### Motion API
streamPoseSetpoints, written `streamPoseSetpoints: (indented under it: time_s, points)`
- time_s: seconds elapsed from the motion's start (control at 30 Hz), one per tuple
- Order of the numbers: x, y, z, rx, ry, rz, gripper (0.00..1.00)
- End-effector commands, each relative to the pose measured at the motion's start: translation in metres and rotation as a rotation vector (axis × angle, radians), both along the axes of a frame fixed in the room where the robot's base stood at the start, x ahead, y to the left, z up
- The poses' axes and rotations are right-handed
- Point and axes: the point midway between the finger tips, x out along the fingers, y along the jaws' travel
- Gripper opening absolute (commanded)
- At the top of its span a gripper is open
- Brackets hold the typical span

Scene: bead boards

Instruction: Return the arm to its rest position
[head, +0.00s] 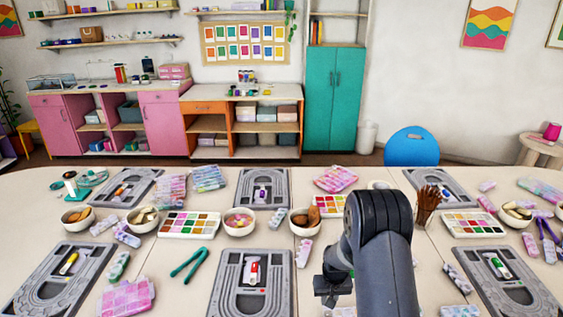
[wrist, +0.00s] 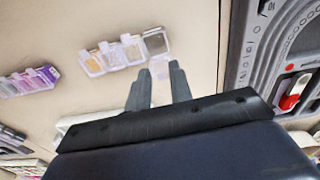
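My arm rises at the front right of the table in the head view, with its dark rounded joint uppermost. My gripper (wrist: 160,70) shows in the wrist view with its two grey fingers apart and nothing held between them. It hangs above the table, near a row of small lidded bead boxes (wrist: 125,52) that lies just beyond the fingertips. In the head view my gripper is small and dark, left of the arm, and its fingers are hard to make out.
Grey bead boards (head: 252,284) lie along the pale table (head: 185,262), one with a red and white item on it. A green plier-like tool (head: 188,263), paint palettes (head: 160,225), bowls (head: 304,231) and a brush cup (head: 427,215) stand around. Above the table the space looks clear.

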Motion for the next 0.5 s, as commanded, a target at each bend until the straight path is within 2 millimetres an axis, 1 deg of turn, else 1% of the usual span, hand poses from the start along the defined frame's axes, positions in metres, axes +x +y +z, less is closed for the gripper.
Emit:
streamPoseSetpoints:
  time_s: [0.27,0.5]
  points:
    - [-0.008,0.0,0.0,0.006,-0.11,0.0,0.21]
    - [-0.016,-0.001,-0.006,0.01,-0.219,-0.001,0.21]
